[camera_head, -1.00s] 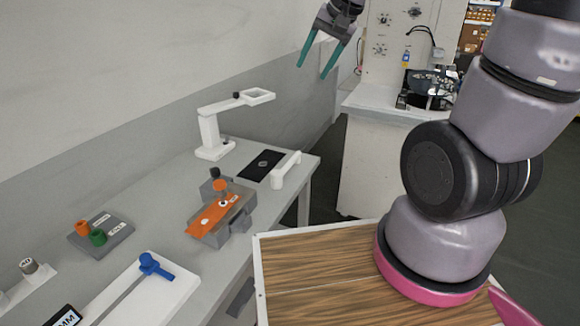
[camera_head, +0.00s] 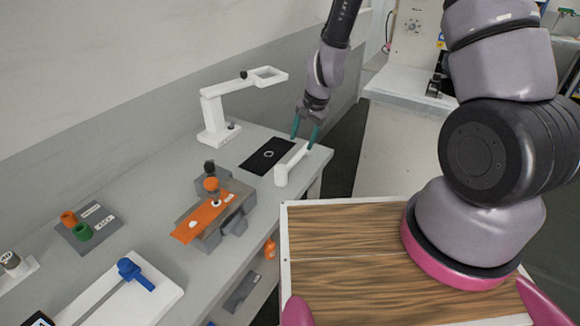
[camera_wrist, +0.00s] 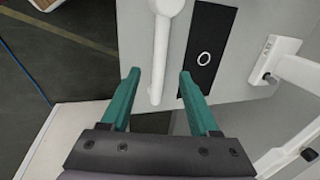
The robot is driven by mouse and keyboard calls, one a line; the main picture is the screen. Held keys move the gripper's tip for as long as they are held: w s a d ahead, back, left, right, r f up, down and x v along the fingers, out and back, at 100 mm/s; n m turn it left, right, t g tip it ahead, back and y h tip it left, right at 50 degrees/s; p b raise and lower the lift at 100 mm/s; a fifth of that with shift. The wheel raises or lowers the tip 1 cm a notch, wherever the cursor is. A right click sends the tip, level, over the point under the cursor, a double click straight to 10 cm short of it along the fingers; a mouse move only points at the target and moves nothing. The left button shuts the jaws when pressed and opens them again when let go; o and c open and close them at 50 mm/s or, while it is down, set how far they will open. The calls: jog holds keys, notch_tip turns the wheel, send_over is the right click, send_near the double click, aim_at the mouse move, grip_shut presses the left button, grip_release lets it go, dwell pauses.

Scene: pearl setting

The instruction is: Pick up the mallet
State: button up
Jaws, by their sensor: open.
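The white mallet (camera_head: 291,163) lies on the grey bench near its right edge, beside a black mat (camera_head: 267,155). In the wrist view the mallet's thin white handle (camera_wrist: 160,52) runs down the picture from its thicker end at the top. My gripper (camera_head: 303,141) is over the far end of the mallet, fingers pointing down. In the wrist view my gripper (camera_wrist: 159,76) is open, with the handle showing between its two teal fingers. I cannot tell how far the fingertips are above the handle, and no contact shows.
A white magnifier-like stand (camera_head: 216,118) rises behind the black mat. A grey fixture with an orange plate (camera_head: 203,218) stands nearer on the bench. A white board with a blue handle (camera_head: 122,295) and a grey block with coloured knobs (camera_head: 90,232) lie at left.

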aim_at(296, 157)
jog(key=x, duration=0.8)
jog(key=shift+w+f, duration=0.15)
jog(key=shift+f, duration=0.1)
grip_shut()
dwell(1.2)
